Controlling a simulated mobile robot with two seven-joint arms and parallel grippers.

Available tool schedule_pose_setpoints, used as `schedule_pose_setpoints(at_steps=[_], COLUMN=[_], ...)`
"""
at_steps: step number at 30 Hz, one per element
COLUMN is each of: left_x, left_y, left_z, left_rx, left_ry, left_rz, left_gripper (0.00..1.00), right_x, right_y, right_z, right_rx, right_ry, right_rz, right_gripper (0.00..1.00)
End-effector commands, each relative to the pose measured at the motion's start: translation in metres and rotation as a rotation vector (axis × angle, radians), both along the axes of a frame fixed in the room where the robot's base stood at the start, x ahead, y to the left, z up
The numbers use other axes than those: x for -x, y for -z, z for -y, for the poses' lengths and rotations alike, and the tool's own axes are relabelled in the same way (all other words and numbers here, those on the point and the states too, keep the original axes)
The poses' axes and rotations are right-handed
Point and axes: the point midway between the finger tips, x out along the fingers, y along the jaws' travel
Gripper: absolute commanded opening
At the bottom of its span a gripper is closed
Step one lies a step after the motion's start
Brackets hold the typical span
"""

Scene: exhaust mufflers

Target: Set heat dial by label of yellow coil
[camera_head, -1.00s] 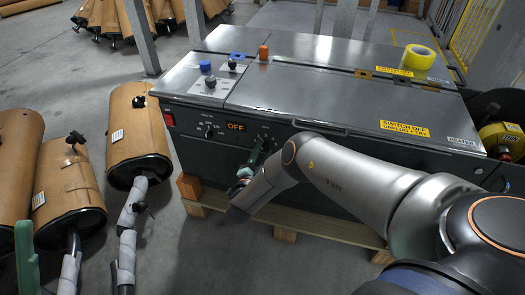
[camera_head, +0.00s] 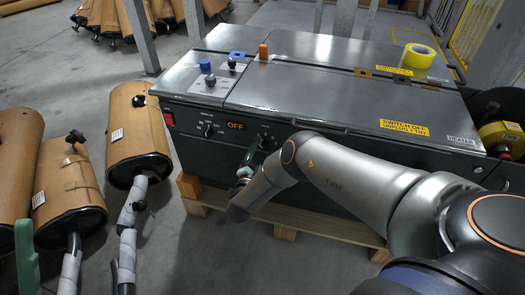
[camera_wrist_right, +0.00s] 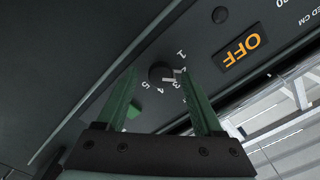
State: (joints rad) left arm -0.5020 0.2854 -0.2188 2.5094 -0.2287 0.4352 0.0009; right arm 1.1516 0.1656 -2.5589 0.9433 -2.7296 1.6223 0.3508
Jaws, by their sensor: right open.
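A dark round dial (camera_wrist_right: 162,72) with the numbers 1 to 5 around it sits on the machine's front panel. My right gripper (camera_wrist_right: 160,78) is open, its two green fingers on either side of the dial; I cannot tell whether they touch it. The gripper (camera_head: 255,155) also shows at the panel in the head view. A yellow coil (camera_head: 418,57) lies on the machine's top; another yellow roll (camera_head: 500,135) with small dark print sits at the right end. Their print is unreadable. A green piece at the lower left edge looks like my left gripper (camera_head: 26,255); its jaws are unclear.
An orange OFF display (camera_head: 236,126) and a second dial (camera_head: 209,131) are left of the gripper. Knobs (camera_head: 211,80) stand on the machine top (camera_head: 300,95). Brown mufflers (camera_head: 137,130) lie on the floor at left. A wooden pallet (camera_head: 325,226) is under the machine.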

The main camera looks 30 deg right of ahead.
Motion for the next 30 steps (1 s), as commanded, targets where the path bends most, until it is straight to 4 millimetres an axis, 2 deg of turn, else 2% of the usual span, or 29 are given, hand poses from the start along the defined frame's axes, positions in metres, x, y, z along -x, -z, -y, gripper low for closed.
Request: schedule_pose_setpoints(at_steps=[5, 8, 17, 18, 20, 22, 30], left_x=[0.000, 0.000, 0.001, -0.001, -0.014, -0.020, -0.030], left_y=[-0.002, -0.007, -0.026, -0.025, -0.009, 0.000, 0.013], left_z=[0.000, 0.000, -0.001, -0.002, -0.004, -0.005, -0.006], left_rx=[0.000, -0.003, -0.015, -0.012, -0.014, -0.013, -0.014], left_ry=[0.000, -0.002, -0.020, -0.026, -0.045, -0.053, -0.063], left_rz=[0.000, 0.002, 0.023, 0.014, -0.065, -0.110, -0.175], left_gripper=[0.50, 0.50, 0.50, 0.50, 0.50, 0.50, 0.50], right_x=[0.002, 0.009, 0.051, 0.056, 0.063, 0.070, 0.081], right_y=[-0.001, -0.002, -0.002, -0.002, -0.001, -0.001, 0.000], right_z=[-0.003, -0.011, -0.061, -0.066, -0.075, -0.082, -0.095], right_rx=[-0.001, -0.001, -0.002, -0.001, -0.001, -0.001, -0.001], right_ry=[-0.001, -0.001, -0.004, -0.003, -0.003, -0.002, 0.000], right_rz=[0.000, -0.001, -0.003, -0.002, -0.002, -0.003, 0.001], right_gripper=[0.69, 0.69, 0.69, 0.69, 0.69, 0.69, 0.69])
